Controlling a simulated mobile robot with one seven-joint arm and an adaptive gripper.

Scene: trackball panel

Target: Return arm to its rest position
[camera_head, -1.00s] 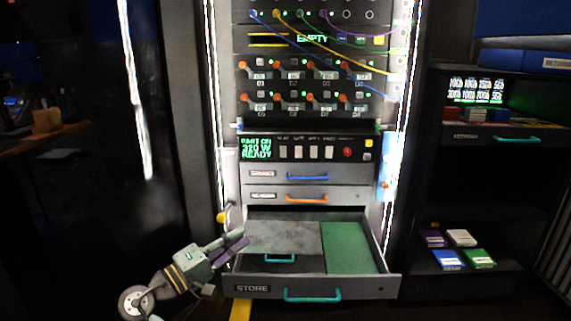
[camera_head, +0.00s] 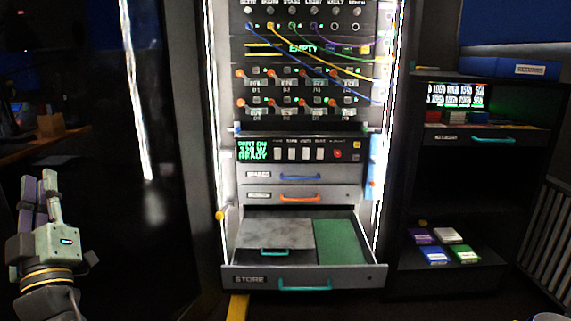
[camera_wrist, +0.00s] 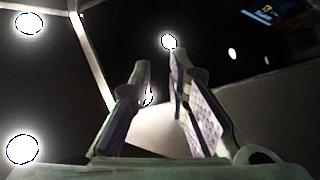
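My gripper (camera_head: 38,204) is at the lower left of the head view, pointing up, well to the left of the rack and apart from everything there. Its two purple-padded fingers stand apart with nothing between them. In the wrist view the fingers (camera_wrist: 158,85) also show a clear gap, with only dark surfaces and bright lights beyond.
An open drawer marked STORE (camera_head: 250,279) sticks out low on the rack, with a grey slab and a green area inside. A shelf unit (camera_head: 470,282) at right holds small coloured boxes. A wooden desk (camera_head: 40,135) stands at far left. A dark panel lies between gripper and rack.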

